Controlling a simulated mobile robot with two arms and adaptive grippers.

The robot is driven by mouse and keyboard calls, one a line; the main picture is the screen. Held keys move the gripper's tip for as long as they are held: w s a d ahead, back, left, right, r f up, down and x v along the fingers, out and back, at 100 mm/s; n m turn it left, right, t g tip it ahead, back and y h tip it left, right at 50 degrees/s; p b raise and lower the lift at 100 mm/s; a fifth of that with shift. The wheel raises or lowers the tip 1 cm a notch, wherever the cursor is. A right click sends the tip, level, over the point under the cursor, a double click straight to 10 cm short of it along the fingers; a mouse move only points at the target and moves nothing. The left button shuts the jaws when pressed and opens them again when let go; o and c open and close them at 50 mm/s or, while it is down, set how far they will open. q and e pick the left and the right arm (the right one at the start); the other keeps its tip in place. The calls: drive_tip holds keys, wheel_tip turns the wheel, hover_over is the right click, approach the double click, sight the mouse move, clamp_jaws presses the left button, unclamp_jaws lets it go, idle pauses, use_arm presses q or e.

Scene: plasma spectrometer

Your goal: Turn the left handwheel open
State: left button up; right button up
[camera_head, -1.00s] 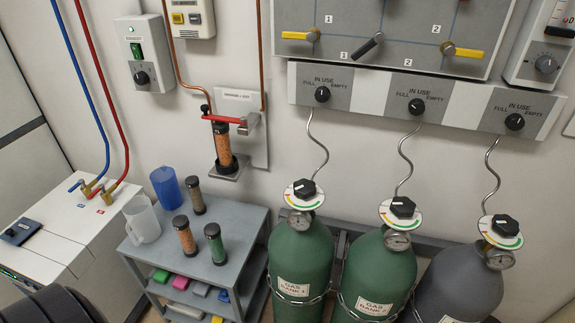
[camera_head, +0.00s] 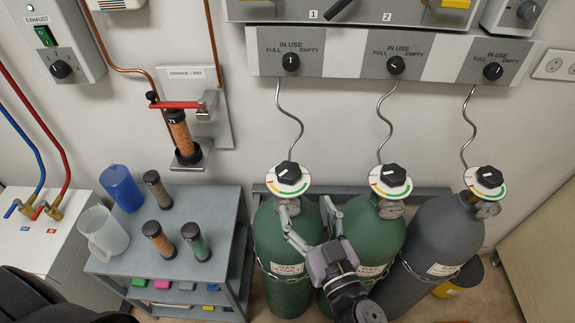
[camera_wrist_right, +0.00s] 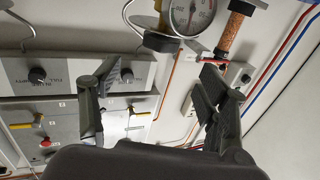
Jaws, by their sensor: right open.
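The left handwheel (camera_head: 288,172) is a black knob over a white dial plate with coloured marks, on top of the left green gas bottle (camera_head: 268,235). My right gripper (camera_head: 306,210) is open and empty, its two fingers spread upward in front of this bottle's upper part, just below and slightly right of the handwheel, apart from it. In the right wrist view the fingers of my right gripper (camera_wrist_right: 160,72) stand wide apart. Beyond them are a dark disc that looks like the handwheel (camera_wrist_right: 160,42) and a round gauge (camera_wrist_right: 193,16). My left gripper is not in view.
The middle green bottle (camera_head: 380,235) and the grey bottle (camera_head: 445,240) stand to the right with similar handwheels. A curved metal pipe (camera_head: 290,120) rises behind the left handwheel to the panel (camera_head: 350,68).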

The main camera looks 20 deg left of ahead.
sight(284, 162)
drive_tip(key=p+x, duration=0.1)
drive_tip(key=x, duration=1)
drive_tip(key=shift+w+a+p, duration=0.3)
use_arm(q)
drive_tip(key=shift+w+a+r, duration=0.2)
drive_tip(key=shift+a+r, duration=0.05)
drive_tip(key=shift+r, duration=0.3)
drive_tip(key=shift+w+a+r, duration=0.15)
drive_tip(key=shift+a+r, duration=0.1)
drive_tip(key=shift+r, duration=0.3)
use_arm(e)
drive_tip(key=shift+c, duration=0.5)
drive_tip(key=c, duration=1.1)
